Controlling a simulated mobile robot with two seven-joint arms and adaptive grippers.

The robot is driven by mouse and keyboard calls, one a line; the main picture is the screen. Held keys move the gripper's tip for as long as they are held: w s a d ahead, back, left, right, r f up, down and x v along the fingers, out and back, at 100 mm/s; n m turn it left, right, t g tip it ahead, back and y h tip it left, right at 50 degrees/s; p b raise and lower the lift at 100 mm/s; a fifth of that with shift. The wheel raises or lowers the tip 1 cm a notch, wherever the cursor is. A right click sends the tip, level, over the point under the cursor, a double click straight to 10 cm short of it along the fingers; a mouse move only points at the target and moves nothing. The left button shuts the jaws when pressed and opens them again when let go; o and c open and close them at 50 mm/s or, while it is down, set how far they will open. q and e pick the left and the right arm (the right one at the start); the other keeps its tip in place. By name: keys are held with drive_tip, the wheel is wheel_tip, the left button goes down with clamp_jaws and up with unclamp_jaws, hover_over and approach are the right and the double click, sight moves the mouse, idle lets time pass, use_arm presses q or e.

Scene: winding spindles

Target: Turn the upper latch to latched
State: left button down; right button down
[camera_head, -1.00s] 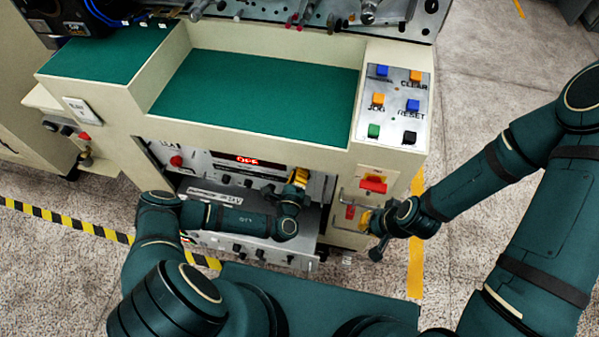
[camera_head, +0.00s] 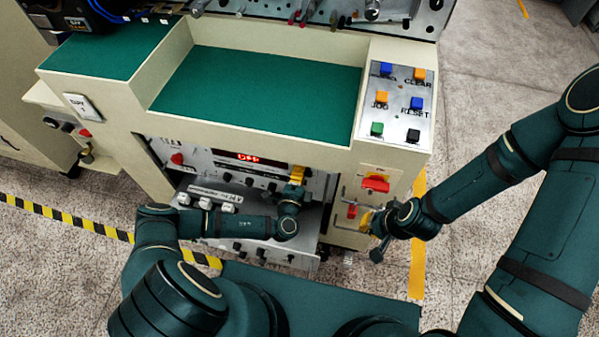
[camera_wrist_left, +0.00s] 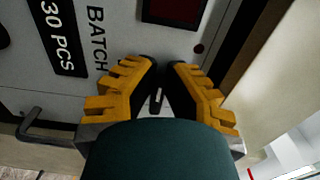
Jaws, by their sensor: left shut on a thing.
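My left gripper (camera_head: 297,173) is at the right end of the upper control panel, under the green-topped ledge. In the left wrist view its yellow fingers with dark tips (camera_wrist_left: 164,70) close in on a small dark lever (camera_wrist_left: 157,98), which appears to be the upper latch. The fingers hide most of it, so its turn angle cannot be told. My right gripper (camera_head: 368,220) is at the cabinet front, beside a metal handle below a red switch. Its fingertips are too small to tell open from shut.
The upper panel has a red display (camera_head: 236,157) and knobs. Below it, a sloping grey panel (camera_head: 302,220) with white buttons and dark knobs juts out. A button panel (camera_head: 397,100) is at the upper right. In the wrist view a dark bar handle (camera_wrist_left: 42,130) is at left.

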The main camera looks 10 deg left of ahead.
use_arm(q)
drive_tip(key=shift+r, duration=0.1)
drive_tip(key=c, duration=1)
unclamp_jaws()
drive_tip(key=shift+w+d, duration=0.1)
drive_tip(key=shift+w, duration=0.05)
drive_tip(key=shift+s, duration=0.55)
drive_tip(key=s, duration=1.1)
